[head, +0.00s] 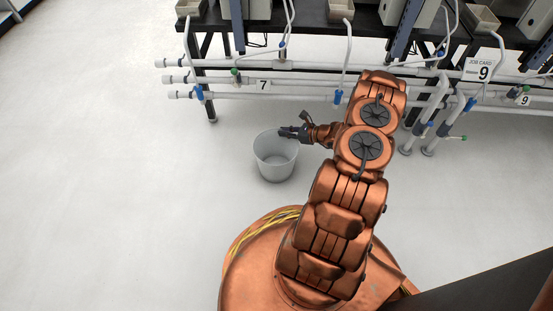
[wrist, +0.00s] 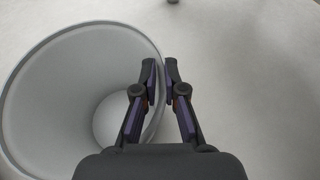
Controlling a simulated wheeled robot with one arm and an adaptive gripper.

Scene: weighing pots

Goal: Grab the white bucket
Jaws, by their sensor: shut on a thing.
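The white bucket (head: 274,163) stands upright on the pale floor, left of my arm in the head view. It looks empty. In the wrist view the bucket (wrist: 60,85) fills the left side, with its open mouth facing the camera. My gripper (head: 292,131) is at the bucket's upper right rim. In the wrist view my gripper (wrist: 161,85) has one finger inside the bucket and the other outside, shut on the rim wall between them. The fingertips hide a short part of the rim.
Dark workbenches (head: 340,30) stand behind, with white pipes (head: 280,83) running along their front and blue and green valves. A job card sign (head: 482,66) marked 9 is at the right. The floor (head: 100,180) left of the bucket is clear.

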